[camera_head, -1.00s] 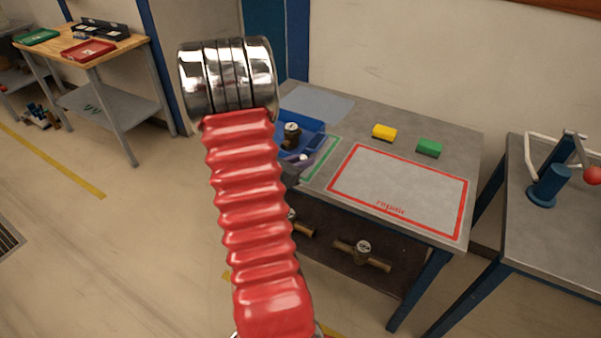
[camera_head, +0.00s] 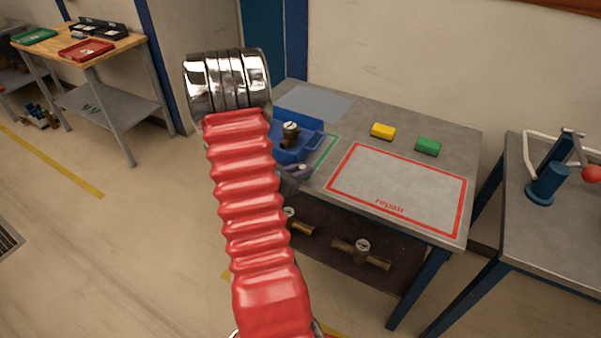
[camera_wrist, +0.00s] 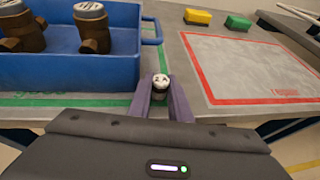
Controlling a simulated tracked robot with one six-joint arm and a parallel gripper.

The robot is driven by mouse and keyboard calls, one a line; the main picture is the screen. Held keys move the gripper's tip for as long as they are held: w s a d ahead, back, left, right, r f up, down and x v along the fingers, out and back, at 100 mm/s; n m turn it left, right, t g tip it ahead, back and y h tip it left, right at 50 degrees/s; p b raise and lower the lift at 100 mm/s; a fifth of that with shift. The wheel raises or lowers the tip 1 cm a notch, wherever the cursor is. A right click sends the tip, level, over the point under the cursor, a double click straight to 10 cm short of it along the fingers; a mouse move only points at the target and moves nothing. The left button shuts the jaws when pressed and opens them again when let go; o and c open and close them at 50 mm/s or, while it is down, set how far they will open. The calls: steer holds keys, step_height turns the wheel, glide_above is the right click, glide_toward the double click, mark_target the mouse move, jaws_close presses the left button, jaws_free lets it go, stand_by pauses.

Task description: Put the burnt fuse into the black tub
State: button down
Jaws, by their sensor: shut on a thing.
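My gripper (camera_wrist: 161,88) has purple fingers, shut on a small cylinder with a marked white end and dark body, seemingly the burnt fuse (camera_wrist: 160,81). The fuse stands upright between the fingertips, by the bench's front edge, right of the blue crate (camera_wrist: 85,82). In the head view, my gripper (camera_head: 299,171) shows partly behind my red arm, in front of the blue crate (camera_head: 310,127); the fuse is too small to make out there. A black container (camera_head: 98,27) stands at the back of the wooden bench at far left; whether it is the tub I cannot tell.
The blue crate holds brown meters (camera_wrist: 94,30). A red-framed repair area (camera_head: 400,180) is empty, with yellow (camera_head: 383,131) and green (camera_head: 428,146) blocks behind it. The wooden bench also bears a red tray (camera_head: 88,50) and a green tray (camera_head: 37,35). Open floor lies between the benches.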

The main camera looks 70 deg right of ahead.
steer(key=c, duration=1.9)
jaws_free()
steer(key=v, duration=1.2)
steer(key=shift+r, duration=0.1)
